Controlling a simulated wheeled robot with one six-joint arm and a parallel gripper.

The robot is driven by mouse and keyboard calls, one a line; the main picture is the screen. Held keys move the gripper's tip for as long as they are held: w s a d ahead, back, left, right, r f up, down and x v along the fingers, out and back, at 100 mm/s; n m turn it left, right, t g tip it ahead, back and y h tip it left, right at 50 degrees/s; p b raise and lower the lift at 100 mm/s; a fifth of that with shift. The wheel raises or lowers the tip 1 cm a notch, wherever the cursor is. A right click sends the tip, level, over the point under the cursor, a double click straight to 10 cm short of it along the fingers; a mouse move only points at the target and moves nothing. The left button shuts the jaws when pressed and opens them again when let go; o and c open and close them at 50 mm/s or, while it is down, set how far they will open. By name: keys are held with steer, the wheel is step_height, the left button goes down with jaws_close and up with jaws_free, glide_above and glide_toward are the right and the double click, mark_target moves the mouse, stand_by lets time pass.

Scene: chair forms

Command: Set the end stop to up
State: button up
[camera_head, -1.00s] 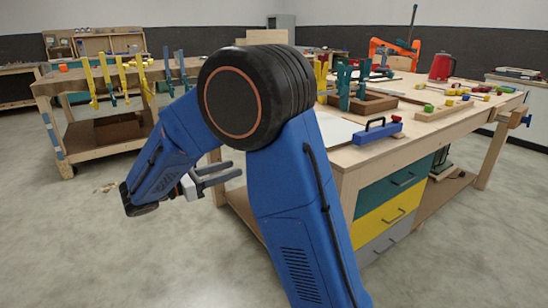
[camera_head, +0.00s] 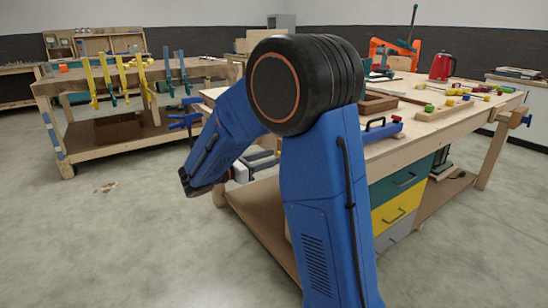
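I cannot tell for sure which part is the end stop. A blue block with a black handle (camera_head: 383,130) lies near the front edge of the right workbench (camera_head: 440,133), partly behind my arm.
Blue clamps (camera_head: 185,118) stick out at the right bench's left end. Wood blocks, a red kettle (camera_head: 442,67) and an orange tool (camera_head: 394,47) stand on that bench. Another bench (camera_head: 110,76) with yellow clamps stands at back left. The floor (camera_head: 110,240) at front left is mostly clear.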

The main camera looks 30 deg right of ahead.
steer(key=shift+d, duration=0.8)
jaws_close()
steer(key=shift+r, duration=2)
steer(key=shift+w, duration=0.1)
jaws_free()
steer(key=a, duration=1.7)
steer(key=shift+s+a, duration=0.25)
steer(key=shift+s, duration=0.1)
